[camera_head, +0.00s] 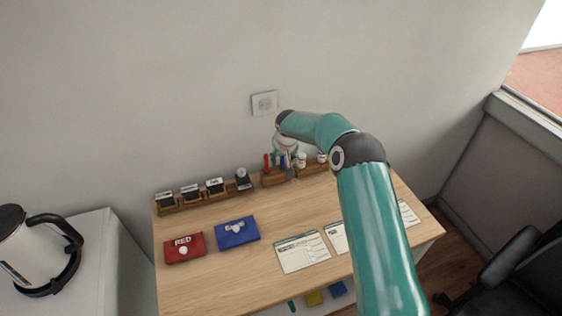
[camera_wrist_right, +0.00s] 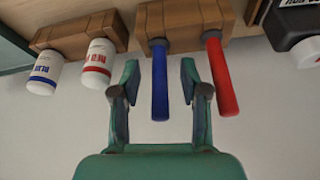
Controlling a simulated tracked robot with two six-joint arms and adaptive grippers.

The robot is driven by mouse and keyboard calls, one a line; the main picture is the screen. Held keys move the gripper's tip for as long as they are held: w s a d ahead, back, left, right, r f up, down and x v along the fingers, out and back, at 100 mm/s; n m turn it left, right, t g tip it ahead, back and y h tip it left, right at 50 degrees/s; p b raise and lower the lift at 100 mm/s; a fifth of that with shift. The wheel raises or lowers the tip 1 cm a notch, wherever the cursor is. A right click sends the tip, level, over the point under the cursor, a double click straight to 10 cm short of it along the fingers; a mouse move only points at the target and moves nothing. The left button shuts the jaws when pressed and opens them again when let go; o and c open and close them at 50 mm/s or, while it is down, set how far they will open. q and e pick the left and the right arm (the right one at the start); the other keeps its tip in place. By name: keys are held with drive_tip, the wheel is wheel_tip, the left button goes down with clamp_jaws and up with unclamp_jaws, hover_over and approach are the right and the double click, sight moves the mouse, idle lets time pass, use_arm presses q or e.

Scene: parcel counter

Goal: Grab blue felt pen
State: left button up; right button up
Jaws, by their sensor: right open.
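The blue felt pen (camera_wrist_right: 160,85) stands in a wooden holder (camera_wrist_right: 185,20) in the right wrist view, beside a red pen (camera_wrist_right: 221,78). My right gripper (camera_wrist_right: 160,75) is open, with one finger on each side of the blue pen and visible gaps to it. The red pen is outside the fingers, close to the right one. In the head view the right gripper (camera_head: 287,160) is at the pen holder at the back of the table and partly hides the blue pen. The red pen (camera_head: 266,163) shows left of it. My left gripper is not in view.
White bottles with blue (camera_wrist_right: 45,68) and red (camera_wrist_right: 98,63) labels stand beside the pen holder. A black container (camera_wrist_right: 295,25) is on its other side. Red (camera_head: 184,248) and blue (camera_head: 237,232) pads and paper forms (camera_head: 302,252) lie on the table (camera_head: 200,287). The wall is close behind.

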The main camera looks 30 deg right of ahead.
drive_tip(key=shift+w+f, duration=0.1)
drive_tip(key=shift+f, duration=0.05)
clamp_jaws()
idle(0.4)
